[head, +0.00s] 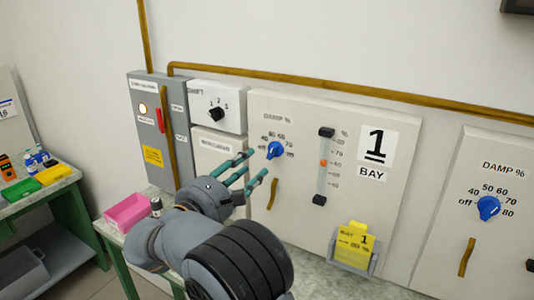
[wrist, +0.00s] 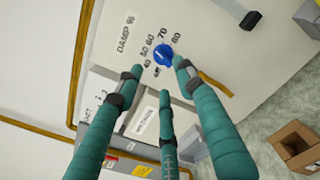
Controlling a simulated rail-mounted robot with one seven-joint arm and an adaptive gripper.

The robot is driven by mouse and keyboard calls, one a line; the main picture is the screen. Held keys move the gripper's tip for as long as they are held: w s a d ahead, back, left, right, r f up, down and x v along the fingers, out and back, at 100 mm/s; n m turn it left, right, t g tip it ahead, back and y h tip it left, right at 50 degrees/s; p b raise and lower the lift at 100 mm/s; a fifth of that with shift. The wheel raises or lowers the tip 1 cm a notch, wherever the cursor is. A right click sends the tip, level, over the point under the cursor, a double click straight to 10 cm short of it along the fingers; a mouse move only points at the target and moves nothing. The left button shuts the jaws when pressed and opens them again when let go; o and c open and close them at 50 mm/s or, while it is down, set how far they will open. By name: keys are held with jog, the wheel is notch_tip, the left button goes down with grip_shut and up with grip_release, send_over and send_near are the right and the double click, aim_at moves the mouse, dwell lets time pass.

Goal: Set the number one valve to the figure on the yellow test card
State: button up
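The number 1 bay panel (head: 400,215) carries a blue knob (head: 274,150) under a DAMP % scale. The knob also shows in the wrist view (wrist: 163,55); I cannot surely read its pointer setting. My gripper (head: 254,162) has teal fingers, spread apart and empty, just left of the knob in the head view. In the wrist view the fingertips (wrist: 160,74) are spread below the knob, with no clear contact. The yellow test card (head: 353,242) stands in a grey holder low on the panel. It reads BAY 1 with a small percent figure too blurred to read surely.
A vertical gauge with an orange marker (head: 323,163) is right of the knob. A brown handle (head: 272,194) sits below it. Another panel with a blue knob (head: 488,208) stands at right. A grey cabinet (head: 147,125) and pink bin (head: 127,212) are at left.

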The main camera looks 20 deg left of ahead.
aim_at(269, 152)
jog(key=p+x, duration=0.2)
jog(key=x, duration=0.5)
jog(key=shift+w, duration=0.15)
jog(key=shift+w+f, duration=0.15)
jog(key=shift+w, duration=0.4)
jog(key=shift+c, duration=0.7)
jog(key=c, duration=0.7)
grip_shut()
